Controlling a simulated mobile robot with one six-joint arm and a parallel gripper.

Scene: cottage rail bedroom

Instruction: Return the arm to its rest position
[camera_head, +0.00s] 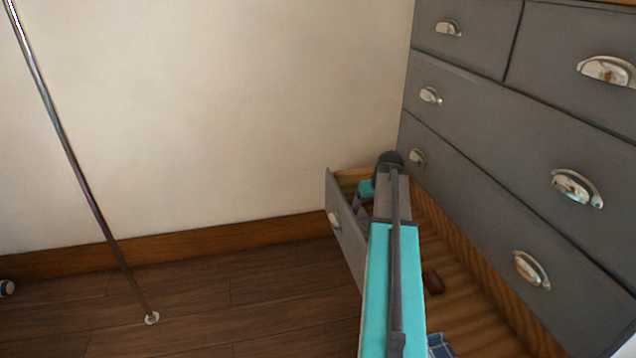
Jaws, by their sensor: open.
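My arm (393,265), teal and grey, reaches away from the bottom of the view over an open drawer (462,315). It bends down at a dark joint near the drawer's far end. My gripper (357,204) shows only in small part beyond the arm, low at the drawer's far end and close behind its grey front panel. Its jaws are open. My own arm hides much of it, and I cannot tell whether it touches the drawer.
A grey chest of drawers (490,125) with metal cup handles stands right. The open drawer holds a dark brown object (433,283) and blue checked cloth (439,346). A thin metal pole (75,165) stands left. Wooden floor (240,300) between pole and drawer is clear.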

